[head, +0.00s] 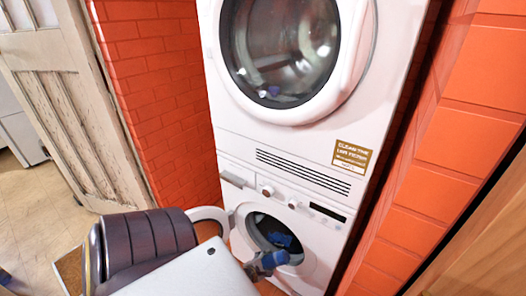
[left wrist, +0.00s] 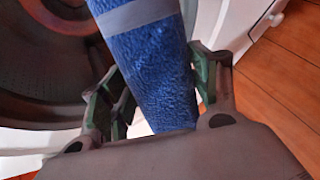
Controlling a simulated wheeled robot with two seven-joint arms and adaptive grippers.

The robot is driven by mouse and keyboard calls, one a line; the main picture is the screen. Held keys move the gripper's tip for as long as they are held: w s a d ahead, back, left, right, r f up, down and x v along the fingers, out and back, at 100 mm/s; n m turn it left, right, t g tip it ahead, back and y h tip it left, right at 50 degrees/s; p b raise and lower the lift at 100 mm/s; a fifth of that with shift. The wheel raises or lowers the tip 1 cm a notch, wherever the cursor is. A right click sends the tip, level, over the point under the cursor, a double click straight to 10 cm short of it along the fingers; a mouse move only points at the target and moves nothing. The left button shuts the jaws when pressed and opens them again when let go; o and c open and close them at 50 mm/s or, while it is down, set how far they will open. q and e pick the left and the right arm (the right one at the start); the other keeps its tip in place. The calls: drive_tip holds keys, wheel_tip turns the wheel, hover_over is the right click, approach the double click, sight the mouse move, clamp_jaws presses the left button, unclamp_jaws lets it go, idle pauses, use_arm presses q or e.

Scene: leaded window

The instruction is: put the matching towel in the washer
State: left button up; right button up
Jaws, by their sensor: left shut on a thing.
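The washer (head: 315,222) is the lower white machine, its round door (head: 207,214) swung open to the left. In the left wrist view, a blue towel (left wrist: 155,65) with a paler grey-blue band is pinched between the green-padded fingers of my left gripper (left wrist: 155,95). The dark perforated drum (left wrist: 40,55) is just left of the towel. In the head view, my left gripper (head: 266,262) is at the lower edge of the washer opening. Blue cloth (head: 284,240) shows inside the opening; I cannot tell whether it is the held towel. My right gripper is out of view.
A second white machine (head: 228,130) with a round glass door is stacked above the washer. Orange brick walls (head: 160,80) close in on both sides. A worn wooden door (head: 75,100) stands at the left. Bare floor (head: 55,215) shows at the lower left.

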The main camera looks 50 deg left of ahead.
use_arm(q)
drive_tip(key=shift+w+a, duration=0.2)
drive_tip(key=shift+w, duration=0.4)
drive_tip(key=shift+w+a, duration=0.2)
drive_tip(key=shift+w, duration=0.4)
drive_tip(key=w+a+f+b, duration=0.2)
drive_tip(key=w+b, duration=0.3)
drive_tip(key=w, duration=0.6)
drive_tip(key=w+a+f+b, duration=0.2)
drive_tip(key=w+a+b, duration=0.2)
drive_tip(key=w, duration=0.7)
drive_tip(key=shift+a+b, duration=0.35)
drive_tip(key=shift+a, duration=0.2)
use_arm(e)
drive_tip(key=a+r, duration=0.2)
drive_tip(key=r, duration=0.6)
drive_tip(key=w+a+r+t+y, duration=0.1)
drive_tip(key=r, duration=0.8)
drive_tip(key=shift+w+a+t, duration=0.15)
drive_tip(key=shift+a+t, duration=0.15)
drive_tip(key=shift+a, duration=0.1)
use_arm(q)
drive_tip(key=shift+w, duration=0.1)
